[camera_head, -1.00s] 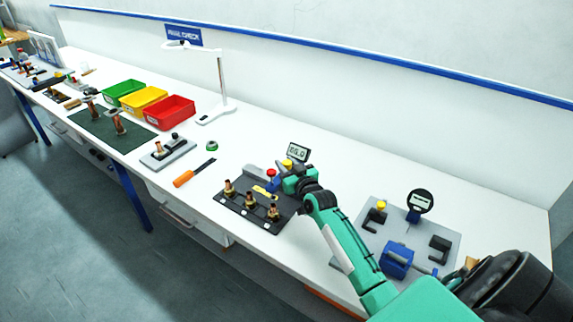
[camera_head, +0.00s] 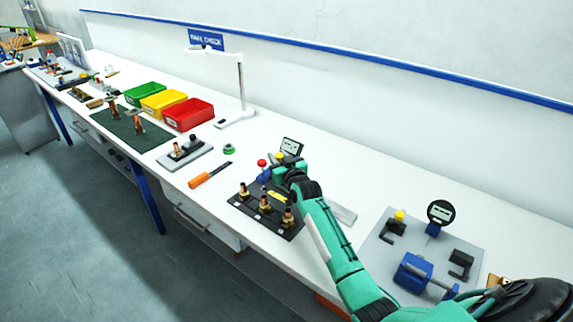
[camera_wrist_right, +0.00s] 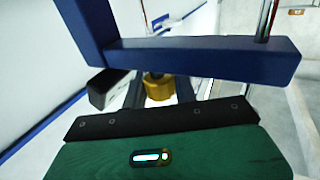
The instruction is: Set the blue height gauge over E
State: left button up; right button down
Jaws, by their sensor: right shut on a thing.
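The blue height gauge (camera_head: 264,174) has a red knob, a yellow knob and a small tilted display. My right gripper (camera_head: 287,170) is shut on it, behind the black plate. In the right wrist view its blue frame (camera_wrist_right: 200,58) crosses the picture ahead of my green gripper (camera_wrist_right: 165,150), with a brass-coloured round part (camera_wrist_right: 158,87) beyond it; the fingertips are hidden there. The black plate (camera_head: 244,208) carries several upright brass fittings (camera_head: 264,203) and a yellow label. I cannot read which is E, nor tell whether the gauge touches the table. My left gripper is not in view.
A grey fixture plate with a round dial (camera_head: 441,212) and a blue block (camera_head: 412,272) stands at right. An orange-handled tool (camera_head: 209,175), a green ring (camera_head: 229,149), a lamp (camera_head: 238,117) and a red bin (camera_head: 188,114) lie left. White table is clear behind the gauge.

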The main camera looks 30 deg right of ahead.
jog(key=c, duration=1.4)
grip_release()
jog(key=shift+s+a+f, duration=0.1)
jog(key=shift+s, duration=0.6)
jog(key=s+b, duration=0.1)
jog(key=s, duration=0.3)
jog(key=s+b, duration=0.1)
jog(key=s, duration=0.3)
jog(key=s+a+b, duration=0.1)
jog(key=s, duration=0.3)
jog(key=shift+s+b, duration=0.15)
jog(key=shift+b, duration=0.2)
